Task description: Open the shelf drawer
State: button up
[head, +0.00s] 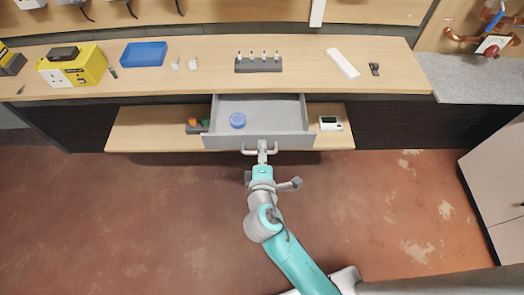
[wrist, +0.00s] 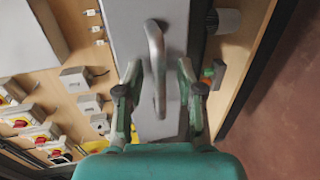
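The grey shelf drawer (head: 292,106) hangs under the workbench and stands pulled out, so its inside shows in the head view. Its front (wrist: 125,25) fills the middle of the wrist view. The curved metal handle (wrist: 155,40) is on that front. My gripper (wrist: 158,75) is at the handle, with one finger on each side of it. The fingers are spread, with visible gaps between them and the handle. In the head view my gripper (head: 262,148) is small at the drawer front.
A blue round object (head: 237,120) lies in the drawer. A lower shelf (head: 140,130) beside the drawer holds a white device (head: 330,123) and an orange-and-green item (head: 194,122). The bench above holds a blue tray (head: 143,53) and a yellow box (head: 85,65). The floor in front is clear.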

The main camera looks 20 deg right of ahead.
jog(key=shift+s, duration=0.1)
jog(key=v, duration=1.1)
jog(key=shift+s, duration=0.4)
jog(key=shift+a, duration=0.15)
jog(key=s+d+f+m+g+y, duration=0.1)
jog(key=s+d+f+m+y, duration=0.2)
jog(key=s, duration=0.4)
jog(key=s+d+f+m+g+y, duration=0.1)
jog(key=s+d+f+y, duration=0.1)
jog(key=s+d+f, duration=0.3)
jog(key=s+r+m+t, duration=0.2)
jog(key=s+r+m, duration=0.8)
jog(key=s, duration=0.3)
jog(key=shift+s+d+r, duration=0.2)
jog(key=shift+s+r, duration=0.1)
jog(key=shift+r, duration=0.05)
